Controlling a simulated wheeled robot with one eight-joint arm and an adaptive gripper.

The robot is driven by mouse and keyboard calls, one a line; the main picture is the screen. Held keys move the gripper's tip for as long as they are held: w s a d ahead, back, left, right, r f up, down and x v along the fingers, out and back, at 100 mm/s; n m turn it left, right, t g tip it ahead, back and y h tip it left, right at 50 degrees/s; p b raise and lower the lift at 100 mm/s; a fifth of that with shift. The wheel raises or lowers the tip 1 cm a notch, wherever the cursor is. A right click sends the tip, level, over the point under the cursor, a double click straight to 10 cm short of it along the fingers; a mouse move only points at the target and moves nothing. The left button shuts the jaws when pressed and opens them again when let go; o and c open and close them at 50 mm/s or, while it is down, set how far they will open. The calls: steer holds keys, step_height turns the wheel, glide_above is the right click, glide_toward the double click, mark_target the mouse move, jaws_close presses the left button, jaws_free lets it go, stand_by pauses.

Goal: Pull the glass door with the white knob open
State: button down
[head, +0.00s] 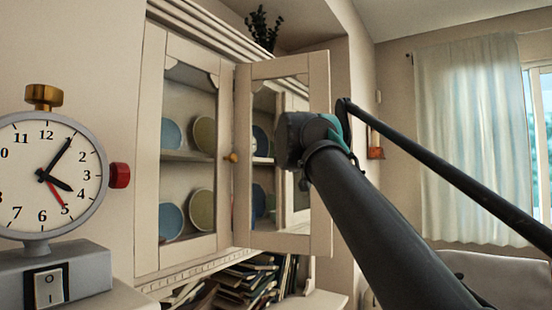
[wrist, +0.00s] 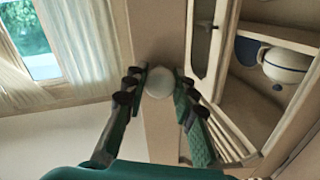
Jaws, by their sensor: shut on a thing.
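The white knob (wrist: 158,78) is a pale round ball in the middle of the wrist view, with my gripper's (wrist: 158,92) dark-padded green fingers on either side of it. My gripper is shut on it. In the head view the knob and fingers are hidden behind my dark arm. The glass door (head: 321,200) is a cream frame on the right half of the cabinet. It stands ajar, swung out from the cabinet front. In the wrist view the cabinet's inside shows at the right, with a white and blue pot (wrist: 285,65).
The left glass door (head: 150,160) is shut, with a brass-coloured knob (head: 232,157); plates stand behind it. Books (head: 245,282) lie below. A large clock (head: 42,175) stands at the left.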

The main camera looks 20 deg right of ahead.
steer(key=shift+s+a+g+h, duration=0.3)
steer(key=shift+s+a, duration=0.2)
steer(key=shift+a, duration=0.05)
steer(key=c, duration=1.2)
jaws_free()
steer(key=v, duration=1.2)
steer(key=shift+s, duration=0.1)
